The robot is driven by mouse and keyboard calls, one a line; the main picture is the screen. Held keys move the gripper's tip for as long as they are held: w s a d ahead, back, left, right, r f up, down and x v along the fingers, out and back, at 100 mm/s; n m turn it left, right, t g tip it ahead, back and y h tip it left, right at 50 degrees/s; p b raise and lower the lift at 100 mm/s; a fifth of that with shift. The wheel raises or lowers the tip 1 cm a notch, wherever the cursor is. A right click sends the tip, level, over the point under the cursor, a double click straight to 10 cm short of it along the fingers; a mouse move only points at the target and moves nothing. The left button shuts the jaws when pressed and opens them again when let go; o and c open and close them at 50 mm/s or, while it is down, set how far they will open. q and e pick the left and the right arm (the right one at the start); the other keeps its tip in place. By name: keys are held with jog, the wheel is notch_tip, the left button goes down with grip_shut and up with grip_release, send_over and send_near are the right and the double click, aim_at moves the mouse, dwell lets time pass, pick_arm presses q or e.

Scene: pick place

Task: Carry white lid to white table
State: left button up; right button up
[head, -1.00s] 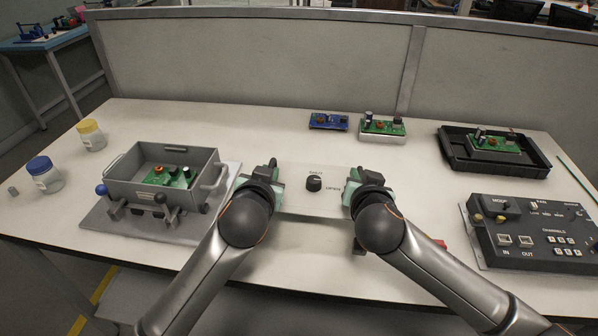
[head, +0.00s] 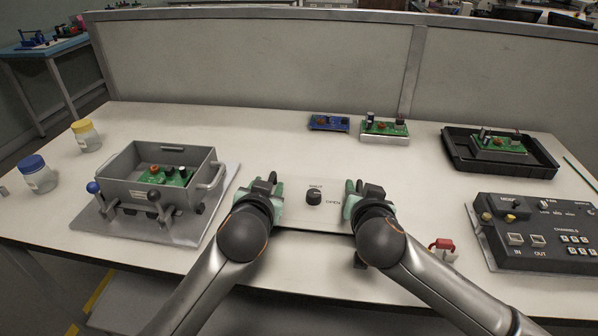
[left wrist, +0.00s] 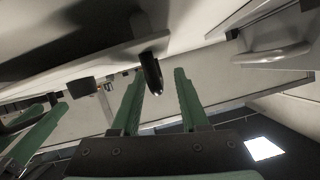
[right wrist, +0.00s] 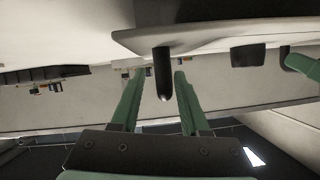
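The white lid (head: 298,214), a flat plate with a black knob (head: 314,198) in its middle, is between my two grippers above the front middle of the white table (head: 250,130). My left gripper (head: 268,188) is at its left end and my right gripper (head: 354,190) at its right end.
A grey open box (head: 150,193) with a green circuit board stands left, with two jars beyond it. A black control panel (head: 545,232) is at right, a red-topped part (head: 443,245) beside it. Boards and a black tray (head: 545,165) stand farther back. The table middle is clear.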

pick_arm(q)
jog(key=shift+s+d, duration=0.1)
pick_arm(e)
jog(key=shift+a, duration=0.1)
jog(key=shift+s+r, duration=0.15)
jog(key=shift+s, duration=0.35)
pick_arm(q)
jog(key=v, duration=1.1)
jog(key=shift+s+r, duration=0.25)
jog(key=shift+s, duration=0.1)
pick_arm(e)
jog(key=v, duration=1.1)
jog(key=shift+r, duration=0.1)
